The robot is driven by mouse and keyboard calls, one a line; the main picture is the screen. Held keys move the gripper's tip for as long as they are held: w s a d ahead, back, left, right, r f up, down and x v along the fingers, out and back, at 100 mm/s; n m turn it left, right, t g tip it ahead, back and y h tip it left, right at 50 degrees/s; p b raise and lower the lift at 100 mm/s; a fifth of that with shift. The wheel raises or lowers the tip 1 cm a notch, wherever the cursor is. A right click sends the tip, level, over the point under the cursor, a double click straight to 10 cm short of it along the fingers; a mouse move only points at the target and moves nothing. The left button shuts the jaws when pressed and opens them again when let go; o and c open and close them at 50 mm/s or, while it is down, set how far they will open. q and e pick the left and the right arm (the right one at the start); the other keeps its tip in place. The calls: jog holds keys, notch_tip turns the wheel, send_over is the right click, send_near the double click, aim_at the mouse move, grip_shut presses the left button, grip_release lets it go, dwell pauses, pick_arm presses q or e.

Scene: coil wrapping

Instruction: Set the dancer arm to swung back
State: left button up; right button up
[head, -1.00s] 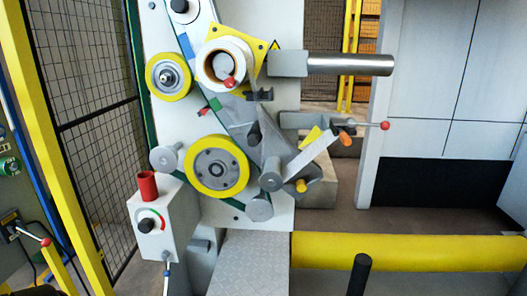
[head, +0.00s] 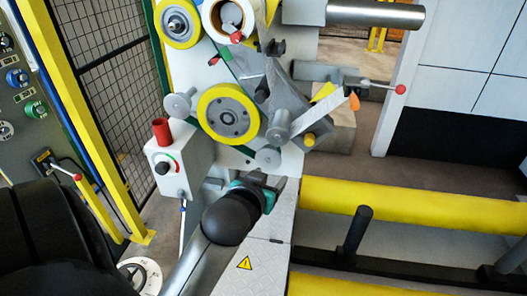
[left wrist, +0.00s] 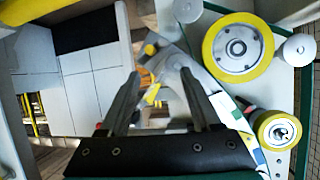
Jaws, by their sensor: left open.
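What looks like the dancer arm (head: 305,119) is a pale grey bar in the head view. It slants up and right from a grey round end beside the big yellow wheel (head: 203,112), over a grey plate, with a yellow knob (head: 309,139) below it. My left gripper (head: 278,184) is below these parts, in front of the machine's lower panel, and apart from the bar. In the left wrist view its two fingers (left wrist: 160,75) are spread and empty. Grey parts and a yellow knob (left wrist: 150,50) show beyond the fingertips. My right gripper is not in view.
A control box (head: 178,160) with a red cup (head: 161,130) stands left of the gripper. A red-tipped lever (head: 400,89) and an orange tip (head: 354,101) stick out right of the bar. Yellow rails (head: 410,207) and a black post (head: 357,228) lie at lower right.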

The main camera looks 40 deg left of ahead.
aim_at(263, 90)
pick_arm(q)
jog(key=w+a+r+n+t+y, duration=0.2)
jog(key=a+r+n+t+y, duration=0.15)
jog(key=a+r, duration=0.6)
jog(key=shift+y, duration=0.35)
jog(key=x, duration=0.4)
jog(key=d+r+x, duration=0.1)
jog(key=x, duration=0.4)
jog(key=w+x, duration=0.1)
jog(key=x, duration=0.4)
jog(key=shift+w+d+r+b, duration=0.15)
jog(key=shift+d+r+b, duration=0.05)
jog(key=shift+d+b, duration=0.1)
grip_shut()
jog(key=shift+f, duration=0.1)
